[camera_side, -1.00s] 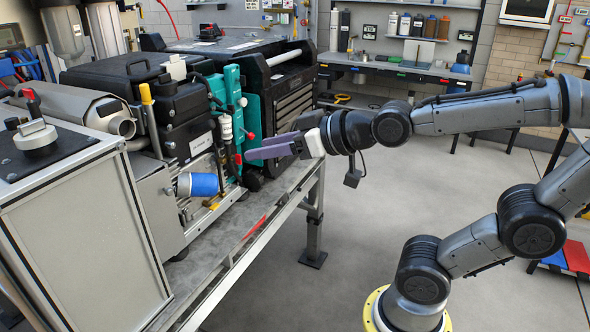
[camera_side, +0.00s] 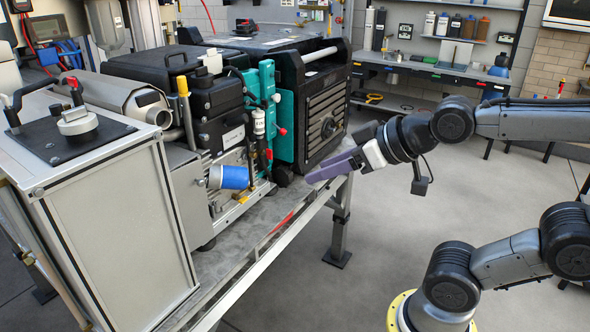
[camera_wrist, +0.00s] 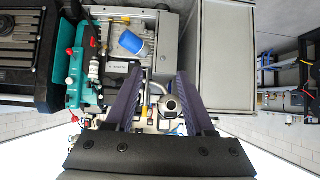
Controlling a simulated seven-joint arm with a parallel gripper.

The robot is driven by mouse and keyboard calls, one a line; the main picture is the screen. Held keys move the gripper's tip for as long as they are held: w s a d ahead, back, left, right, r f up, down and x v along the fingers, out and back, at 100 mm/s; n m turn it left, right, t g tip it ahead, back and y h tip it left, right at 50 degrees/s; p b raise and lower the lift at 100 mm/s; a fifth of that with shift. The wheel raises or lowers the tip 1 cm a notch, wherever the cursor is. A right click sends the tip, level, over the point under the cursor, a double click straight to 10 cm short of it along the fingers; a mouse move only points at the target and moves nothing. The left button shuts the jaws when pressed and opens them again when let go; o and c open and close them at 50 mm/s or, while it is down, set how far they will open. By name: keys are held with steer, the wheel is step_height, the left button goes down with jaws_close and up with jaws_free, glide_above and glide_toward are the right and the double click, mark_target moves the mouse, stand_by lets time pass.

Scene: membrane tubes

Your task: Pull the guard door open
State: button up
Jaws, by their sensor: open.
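No part is clearly marked as the guard door, and I cannot tell which panel it is. A teal panel (camera_side: 286,125) with red knobs stands upright on the machine, and it also shows in the wrist view (camera_wrist: 88,75). To its right is a black unit with a slatted front (camera_side: 318,110) and a round dark knob (camera_side: 329,127); its slats show at the left of the wrist view (camera_wrist: 30,35). My gripper (camera_side: 312,178), with purple fingers, is right of the teal panel, below the slatted front and apart from both. In the wrist view its fingers (camera_wrist: 158,75) are spread and empty.
A blue cylinder (camera_side: 233,177) sticks out low on the machine. A grey cabinet (camera_side: 115,230) stands at the left. The bench edge (camera_side: 270,240) runs below the machine. The floor (camera_side: 390,220) in front is clear. A workbench (camera_side: 430,70) stands behind.

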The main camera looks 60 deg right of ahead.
mark_target(202, 184)
steer(key=w+r+m+t+h, duration=0.25)
steer(key=w+r+t, duration=0.55)
steer(key=w, duration=0.5)
steer(key=w+a+f+g, duration=0.1)
steer(key=w+a+f, duration=0.1)
steer(key=f, duration=0.9)
steer(key=w+a+f, duration=0.2)
steer(key=f, duration=0.8)
steer(key=shift+n, duration=0.35)
steer(key=w, duration=0.4)
steer(key=w+d, duration=0.1)
steer(key=w, duration=0.8)
steer(key=shift+d+f, duration=0.1)
steer(key=shift+d, duration=0.25)
jaws_close()
